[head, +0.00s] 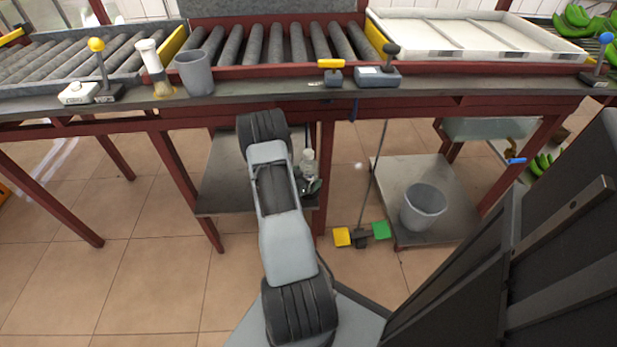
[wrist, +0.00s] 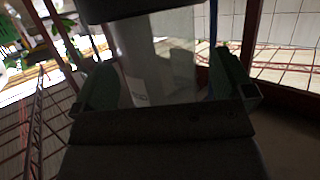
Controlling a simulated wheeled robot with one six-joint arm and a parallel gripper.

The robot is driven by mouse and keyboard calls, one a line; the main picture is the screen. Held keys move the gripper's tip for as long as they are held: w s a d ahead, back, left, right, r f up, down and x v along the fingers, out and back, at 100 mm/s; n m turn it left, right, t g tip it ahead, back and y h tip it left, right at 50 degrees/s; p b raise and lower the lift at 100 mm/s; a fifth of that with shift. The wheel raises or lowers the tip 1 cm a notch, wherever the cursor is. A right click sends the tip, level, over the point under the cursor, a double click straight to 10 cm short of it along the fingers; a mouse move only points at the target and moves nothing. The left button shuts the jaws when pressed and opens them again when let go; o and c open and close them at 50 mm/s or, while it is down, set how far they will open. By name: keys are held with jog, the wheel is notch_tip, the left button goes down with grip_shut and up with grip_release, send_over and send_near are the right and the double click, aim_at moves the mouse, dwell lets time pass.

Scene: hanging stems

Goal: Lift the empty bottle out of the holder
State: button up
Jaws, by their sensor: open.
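A pale, see-through bottle (head: 308,158) stands upright under the bench, just right of my arm in the head view. In the wrist view the bottle (wrist: 160,60) fills the middle of the picture, washed out and partly dark. My gripper (head: 311,185) is low at the bottle, mostly hidden behind my arm. In the wrist view my gripper (wrist: 163,82) is open, with one green-padded finger on each side of the bottle. I cannot tell whether either finger touches it. The holder cannot be made out clearly in either view.
A grey shelf (head: 222,180) lies below the bench behind my arm. A grey bucket (head: 424,206) stands on a low platform to the right. A post with yellow and green pedals (head: 361,237) is nearby. A grey cup (head: 194,72) and roller conveyors (head: 275,43) are above.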

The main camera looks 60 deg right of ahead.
jog(key=c, duration=1)
